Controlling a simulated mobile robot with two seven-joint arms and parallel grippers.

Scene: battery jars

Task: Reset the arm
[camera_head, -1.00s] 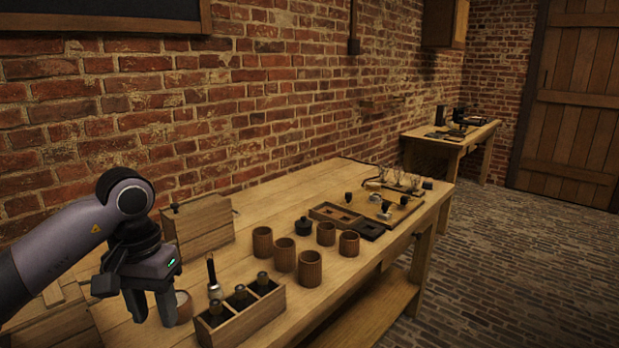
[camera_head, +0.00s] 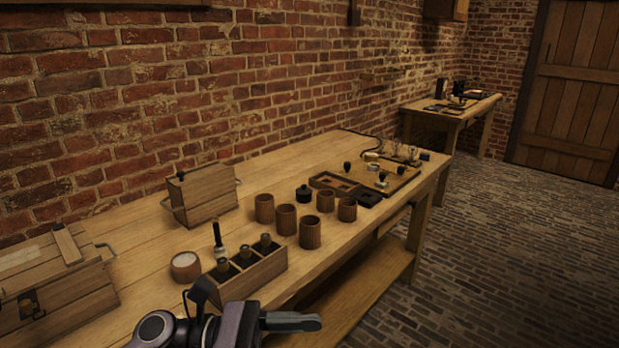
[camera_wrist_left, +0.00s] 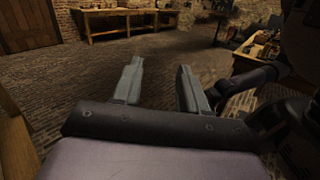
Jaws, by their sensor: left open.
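My left gripper (camera_head: 292,321) is at the bottom of the head view, near the front edge of the wooden table, pointing right. The left wrist view shows its two fingers (camera_wrist_left: 160,82) spread apart with nothing between them. Beyond the fingers are brick floor and distant furniture. The gripper is apart from the objects on the table. My right gripper is not in view.
The wooden table (camera_head: 155,240) carries a three-slot box with several bottles (camera_head: 262,268), several ribbed brown cups (camera_head: 310,233), a white-topped jar (camera_head: 186,267) and wooden boxes (camera_head: 205,193). Open brick floor (camera_head: 480,260) lies to the right.

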